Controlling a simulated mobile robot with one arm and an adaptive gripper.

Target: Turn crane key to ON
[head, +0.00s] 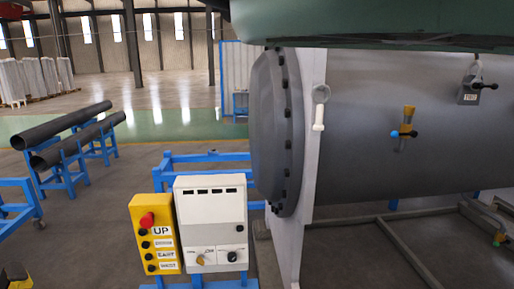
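A yellow control box (156,235) stands at the lower middle left, with a red knob (147,221) at its top and several black buttons with labels, the top one reading "UP". Beside it on the right is a white control box (211,222) with a row of dark slots, an orange-white knob (200,259) and a black knob (231,256). I cannot tell which of these, if any, is the crane key, or its position; the labels are too small to read. My gripper is not in view.
Dark pipes (68,124) rest on blue stands at left.

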